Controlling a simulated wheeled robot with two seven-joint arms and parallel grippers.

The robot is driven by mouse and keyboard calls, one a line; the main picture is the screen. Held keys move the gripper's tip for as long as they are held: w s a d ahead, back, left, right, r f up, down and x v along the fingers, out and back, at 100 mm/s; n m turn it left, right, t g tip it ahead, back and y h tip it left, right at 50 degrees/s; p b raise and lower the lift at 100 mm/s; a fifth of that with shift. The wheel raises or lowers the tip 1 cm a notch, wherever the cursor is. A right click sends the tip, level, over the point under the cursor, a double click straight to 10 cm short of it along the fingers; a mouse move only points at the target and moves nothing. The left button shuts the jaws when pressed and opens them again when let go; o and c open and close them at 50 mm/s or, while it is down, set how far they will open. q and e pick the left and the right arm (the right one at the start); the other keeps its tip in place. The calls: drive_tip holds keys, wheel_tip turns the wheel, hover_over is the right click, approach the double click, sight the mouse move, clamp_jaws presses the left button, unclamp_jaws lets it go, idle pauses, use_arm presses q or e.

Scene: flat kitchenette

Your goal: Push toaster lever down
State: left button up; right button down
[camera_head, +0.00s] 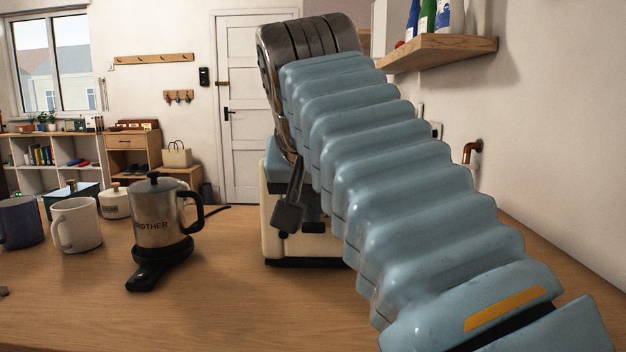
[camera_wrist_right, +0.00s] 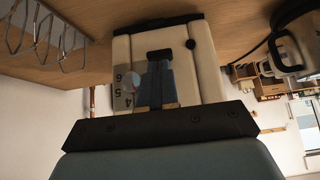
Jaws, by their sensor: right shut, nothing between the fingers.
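The cream toaster (camera_head: 280,246) stands on the counter, partly hidden behind my right arm in the head view. Its front also shows upside down in the right wrist view (camera_wrist_right: 207,82), with a numbered dial and a round black knob (camera_wrist_right: 191,44). My right gripper (camera_head: 288,217) points down in front of the toaster, fingers shut and empty. In the right wrist view the fingers (camera_wrist_right: 158,55) overlap the middle of the toaster's front. I cannot clearly pick out the lever, or tell whether the fingertips touch it. My left gripper is not in view.
A steel kettle (camera_head: 160,218) on a black base stands left of the toaster, with a white mug (camera_head: 76,225) and a dark mug (camera_head: 20,223) further left. A wall shelf (camera_head: 440,54) with bottles hangs at upper right. The front left counter (camera_head: 80,310) is mostly clear.

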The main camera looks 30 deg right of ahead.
drive_tip(key=shift+s+a+r, duration=0.15)
drive_tip(key=shift+s+a, duration=0.15)
drive_tip(key=shift+s, duration=0.2)
drive_tip(key=p+v, duration=0.3)
drive_tip(key=v, duration=1)
drive_tip(key=shift+s+a+r, duration=0.15)
drive_tip(key=shift+a+r, duration=0.05)
drive_tip(key=shift+r, duration=0.1)
